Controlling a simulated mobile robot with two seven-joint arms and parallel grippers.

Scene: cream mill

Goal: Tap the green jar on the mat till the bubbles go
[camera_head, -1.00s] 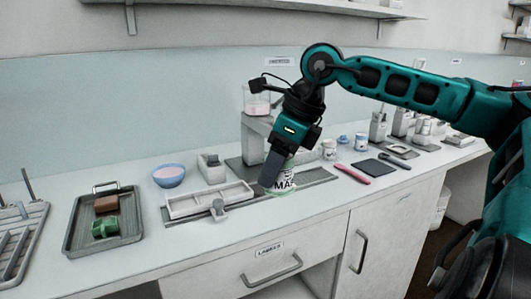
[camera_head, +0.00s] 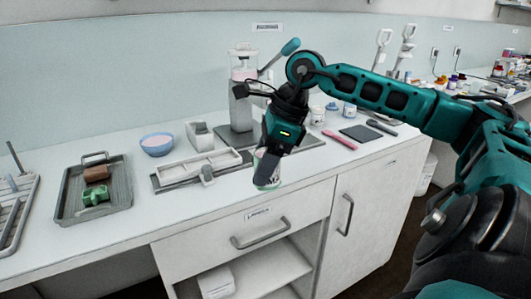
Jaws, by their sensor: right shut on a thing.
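My right gripper (camera_head: 270,160) points down over the counter's front part and is shut on a small pale jar with green on it (camera_head: 267,183). The fingers cover much of the jar, and I cannot tell whether its base touches the counter. No bubbles can be made out at this size. A dark square mat (camera_head: 360,133) lies flat to the right of the gripper, apart from the jar. My left gripper is not in view.
A white frame fixture (camera_head: 197,165) stands just left of the jar. Behind are a press-like stand (camera_head: 240,110) and a blue bowl (camera_head: 158,144). A pink tool (camera_head: 341,140) lies between jar and mat. A tray (camera_head: 72,205) holds a brown and a green block.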

